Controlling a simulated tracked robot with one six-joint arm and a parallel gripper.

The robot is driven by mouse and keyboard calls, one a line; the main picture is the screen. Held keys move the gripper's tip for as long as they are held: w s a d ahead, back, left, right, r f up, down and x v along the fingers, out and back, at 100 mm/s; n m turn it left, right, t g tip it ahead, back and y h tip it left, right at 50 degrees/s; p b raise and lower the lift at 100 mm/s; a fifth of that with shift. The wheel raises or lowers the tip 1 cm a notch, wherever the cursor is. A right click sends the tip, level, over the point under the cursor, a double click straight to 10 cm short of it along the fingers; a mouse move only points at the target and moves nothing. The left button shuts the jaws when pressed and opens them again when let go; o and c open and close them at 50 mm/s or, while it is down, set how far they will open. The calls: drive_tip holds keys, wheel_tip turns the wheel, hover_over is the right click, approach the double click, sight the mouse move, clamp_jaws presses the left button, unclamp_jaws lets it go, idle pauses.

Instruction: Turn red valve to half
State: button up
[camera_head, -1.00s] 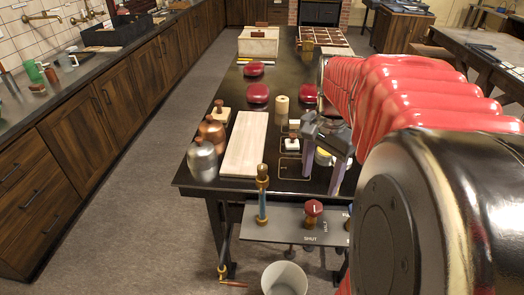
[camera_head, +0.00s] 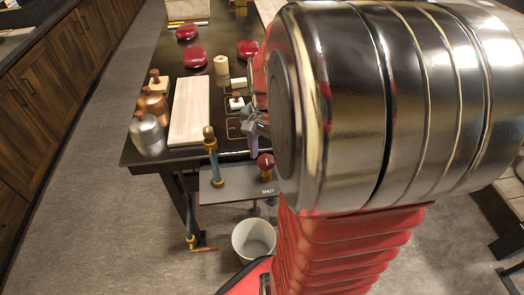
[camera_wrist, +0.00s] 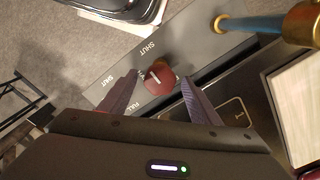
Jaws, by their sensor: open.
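The red valve knob (camera_head: 265,163) stands on the grey panel (camera_head: 235,188) at the table's front edge. In the wrist view the knob (camera_wrist: 160,80) lies between my gripper's (camera_wrist: 159,77) two purple fingers, which are open with a gap on each side. The knob has a short pale mark on top; its exact setting is hard to tell. The labels SHUT, a small one that is likely HALF, and FULL surround it on the panel. In the head view my arm hides most of my gripper and the panel's right part.
A blue pipe with brass fittings (camera_head: 213,160) rises left of the knob and also shows in the wrist view (camera_wrist: 255,25). A white bucket (camera_head: 254,238) stands on the floor below.

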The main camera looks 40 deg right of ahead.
drive_tip(key=shift+c, duration=0.3)
drive_tip(key=c, duration=1)
drive_tip(key=shift+n, duration=0.4)
drive_tip(key=n, duration=0.7)
drive_tip(key=shift+n, duration=0.4)
drive_tip(key=n, duration=0.4)
drive_tip(key=shift+n, duration=0.3)
drive_tip(key=n, duration=0.4)
drive_tip(key=shift+n, duration=0.4)
